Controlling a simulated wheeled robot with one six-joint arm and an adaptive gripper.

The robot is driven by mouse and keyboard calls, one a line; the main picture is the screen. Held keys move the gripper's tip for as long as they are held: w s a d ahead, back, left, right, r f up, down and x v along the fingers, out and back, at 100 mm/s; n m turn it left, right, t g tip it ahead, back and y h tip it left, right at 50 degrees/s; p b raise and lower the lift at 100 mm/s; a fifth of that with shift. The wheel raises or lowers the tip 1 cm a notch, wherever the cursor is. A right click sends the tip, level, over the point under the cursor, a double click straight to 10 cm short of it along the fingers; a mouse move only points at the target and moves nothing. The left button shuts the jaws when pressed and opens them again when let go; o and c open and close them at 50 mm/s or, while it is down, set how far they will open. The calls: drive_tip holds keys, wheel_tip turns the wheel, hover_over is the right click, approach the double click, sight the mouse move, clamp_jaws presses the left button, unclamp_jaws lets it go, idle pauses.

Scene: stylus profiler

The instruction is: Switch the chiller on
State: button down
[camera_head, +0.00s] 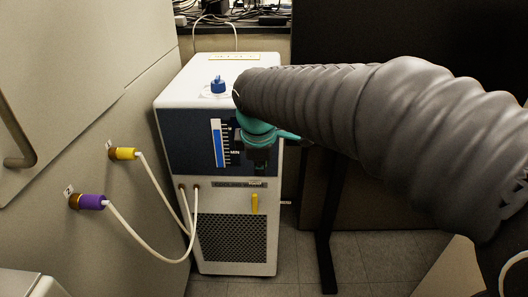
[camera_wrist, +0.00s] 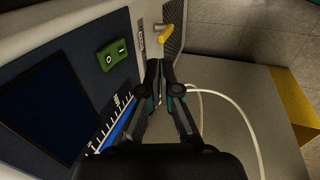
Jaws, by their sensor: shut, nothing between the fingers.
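The chiller (camera_head: 175,92) is a white upright box with a dark blue front panel and a grille below. In the wrist view its green rocker switch (camera_wrist: 113,54), marked O and I, sits on the blue panel beside a dark display (camera_wrist: 45,105). I cannot tell which way the rocker is pressed. My gripper (camera_head: 262,165) is in front of the panel's right part and hides the switch in the head view. In the wrist view my gripper (camera_wrist: 160,68) is shut and empty, its fingertips to the right of the switch and apart from it.
A yellow handle (camera_head: 254,203) sticks out below the panel. A level gauge (camera_head: 218,143) is on the panel. White hoses run from the chiller to yellow (camera_head: 124,154) and purple (camera_head: 92,202) fittings on the left cabinet. A blue cap (camera_head: 217,86) is on top. Floor is clear at right.

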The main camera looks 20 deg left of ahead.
drive_tip(key=shift+w+a+f, duration=0.2)
drive_tip(key=shift+w+f, duration=0.25)
drive_tip(key=shift+w, duration=0.3)
drive_tip(key=shift+w+a+f, duration=0.15)
drive_tip(key=shift+w+f, duration=0.3)
drive_tip(key=shift+w, duration=0.35)
drive_tip(key=shift+w+a+f, duration=0.2)
drive_tip(key=shift+w+f, duration=0.25)
drive_tip(key=shift+w, duration=0.3)
drive_tip(key=shift+w+f+t+b, duration=0.1)
drive_tip(key=shift+w+t+b, duration=0.2)
drive_tip(key=shift+b, duration=0.2)
